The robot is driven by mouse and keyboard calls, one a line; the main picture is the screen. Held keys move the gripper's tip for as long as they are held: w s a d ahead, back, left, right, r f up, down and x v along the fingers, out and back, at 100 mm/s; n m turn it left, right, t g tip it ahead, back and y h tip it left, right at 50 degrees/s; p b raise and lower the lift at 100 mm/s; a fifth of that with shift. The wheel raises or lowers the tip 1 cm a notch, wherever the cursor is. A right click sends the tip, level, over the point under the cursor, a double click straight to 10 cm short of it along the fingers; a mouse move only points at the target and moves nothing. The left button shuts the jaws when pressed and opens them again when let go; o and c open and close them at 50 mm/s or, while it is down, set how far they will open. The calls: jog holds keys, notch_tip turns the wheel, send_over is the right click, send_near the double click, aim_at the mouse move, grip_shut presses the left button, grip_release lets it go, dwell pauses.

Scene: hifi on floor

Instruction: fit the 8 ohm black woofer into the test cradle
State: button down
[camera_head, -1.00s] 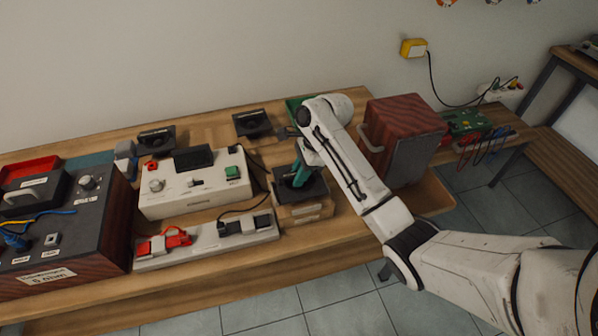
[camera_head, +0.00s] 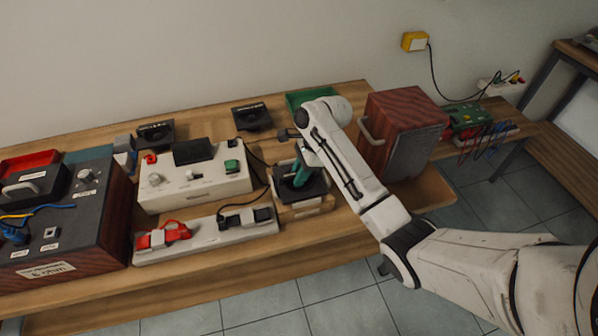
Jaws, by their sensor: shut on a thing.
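My gripper (camera_head: 301,175) with teal fingers points down and is shut on a black woofer (camera_head: 313,188), a dark square plate at the fingertips. The woofer is over a pale wooden block-like cradle (camera_head: 304,208) near the front of the bench. Whether it is seated or just above the cradle I cannot tell. My wrist hides part of it. Two more black square speakers, one at the back left (camera_head: 155,134) and one at the back middle (camera_head: 252,117), lie on the bench. Their ratings are not readable here.
A white instrument box (camera_head: 200,190) and a grey strip with red and black clips (camera_head: 206,236) stand left of the cradle. A red-brown wooden cabinet (camera_head: 402,125) stands close on the right. A green tray (camera_head: 300,98) is behind my wrist.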

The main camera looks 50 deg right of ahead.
jog(key=shift+f, duration=0.15)
dwell(0.3)
jog(key=c, duration=0.9)
grip_release()
jog(key=shift+f, duration=0.1)
jog(key=p+v, duration=0.1)
jog(key=v, duration=1)
jog(key=shift+f, duration=0.1)
